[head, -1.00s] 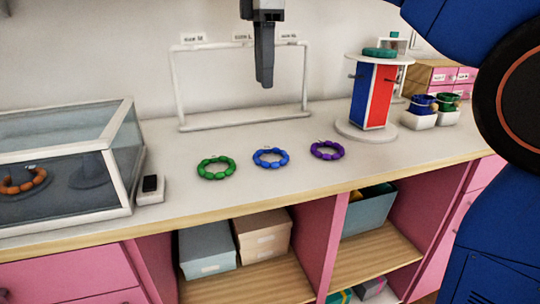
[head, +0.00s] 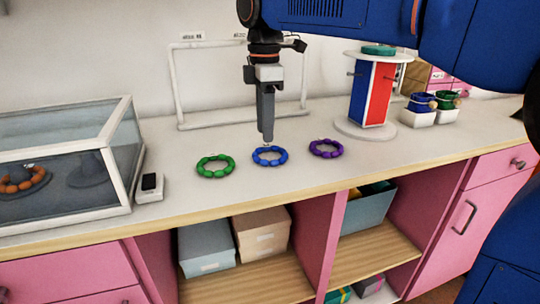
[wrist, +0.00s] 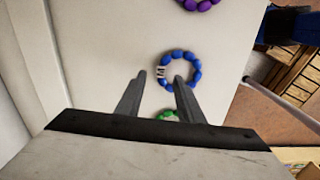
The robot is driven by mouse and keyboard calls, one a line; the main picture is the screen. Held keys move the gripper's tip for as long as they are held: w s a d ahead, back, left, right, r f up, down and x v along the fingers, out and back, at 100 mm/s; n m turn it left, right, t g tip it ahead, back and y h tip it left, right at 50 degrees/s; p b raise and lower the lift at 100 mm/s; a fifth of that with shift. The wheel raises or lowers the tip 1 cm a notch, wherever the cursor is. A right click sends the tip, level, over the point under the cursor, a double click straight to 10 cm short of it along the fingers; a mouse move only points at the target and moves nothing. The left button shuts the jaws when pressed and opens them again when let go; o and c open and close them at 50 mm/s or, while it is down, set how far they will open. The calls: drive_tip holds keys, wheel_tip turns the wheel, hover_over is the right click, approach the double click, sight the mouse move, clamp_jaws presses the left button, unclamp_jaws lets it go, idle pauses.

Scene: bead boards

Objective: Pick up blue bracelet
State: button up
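The blue bracelet (head: 270,163) lies flat on the white counter between two other bracelets. It also shows in the wrist view (wrist: 197,72), a ring of blue beads with a pale tag (wrist: 161,72) on its left side. My gripper (head: 267,139) points down just above the back of the blue bracelet in the head view. In the wrist view the two fingers (wrist: 161,79) stand apart with nothing between them, the left one beside the tag side and the right one reaching toward the ring's near part. Whether they touch it I cannot tell.
A green bracelet (head: 201,170) lies left and a purple bracelet (head: 341,151) right on the counter. A white frame (head: 176,90) stands behind my gripper. A glass case (head: 128,150) is at left, a red and blue display stand (head: 377,95) at right.

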sight(266, 145)
drive_tip(key=shift+d+f, duration=0.15)
drive_tip(key=shift+f, duration=1.75)
drive_tip(key=shift+c, duration=0.6)
clamp_jaws()
wheel_tip(266, 145, up, 10)
